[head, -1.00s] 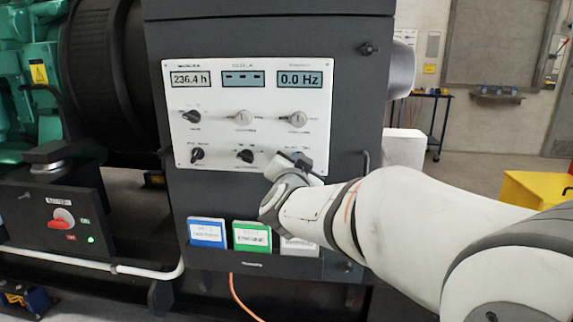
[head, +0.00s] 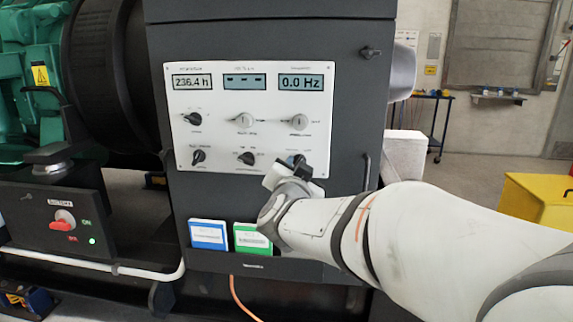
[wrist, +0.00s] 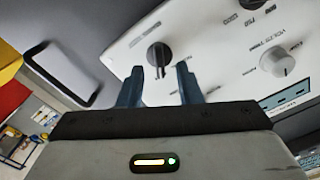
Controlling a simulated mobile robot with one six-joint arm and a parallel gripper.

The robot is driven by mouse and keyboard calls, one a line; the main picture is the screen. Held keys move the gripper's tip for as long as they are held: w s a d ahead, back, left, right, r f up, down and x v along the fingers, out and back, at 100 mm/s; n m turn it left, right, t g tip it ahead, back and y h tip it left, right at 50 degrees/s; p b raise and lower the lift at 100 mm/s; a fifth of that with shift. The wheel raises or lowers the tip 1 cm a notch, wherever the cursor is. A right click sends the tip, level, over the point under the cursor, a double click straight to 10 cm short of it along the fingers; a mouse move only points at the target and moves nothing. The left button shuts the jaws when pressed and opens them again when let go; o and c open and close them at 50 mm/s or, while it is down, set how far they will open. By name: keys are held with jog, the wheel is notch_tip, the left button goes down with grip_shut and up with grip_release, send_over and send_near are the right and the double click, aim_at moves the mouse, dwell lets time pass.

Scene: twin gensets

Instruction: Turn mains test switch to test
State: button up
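The white control panel (head: 222,145) is on the dark cabinet front, with two rows of knobs under three displays. Its bottom-right black knob, likely the mains test switch, is mostly hidden behind my gripper (head: 292,168) in the head view. In the wrist view a black rotary knob (wrist: 158,55) stands at the panel's corner, its bar pointing down in the picture between the fingertips. My gripper (wrist: 158,74) is open, with one blue-grey finger on each side of the bar. I cannot tell whether the fingers touch it. The lettering there is unreadable.
A cabinet handle (wrist: 62,75) is close to the panel's corner in the wrist view. Other black knobs (head: 247,158) and grey knobs (head: 299,121) are nearby. Blue (head: 208,234) and green (head: 252,238) cards sit below the panel. A red switch (head: 63,219) is at left.

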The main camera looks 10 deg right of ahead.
jog(key=shift+p+v, duration=0.45)
jog(key=shift+v, duration=2.35)
jog(key=s+a+r+n+g+y+p, duration=0.2)
jog(key=s+a+n+g+y+p, duration=0.3)
jog(key=n+y+p, duration=0.5)
jog(key=s+d+g+h+p, duration=0.1)
jog(key=s+d+g+p, duration=0.1)
jog(key=s, duration=0.3)
jog(key=s+d+g+h+p, duration=0.2)
jog(key=s+g+p, duration=0.2)
jog(key=s+p, duration=0.1)
jog(key=s+d+f+g+h+p, duration=0.1)
jog(key=s+d+g+p, duration=0.2)
jog(key=s, duration=0.3)
jog(key=shift+g, duration=0.3)
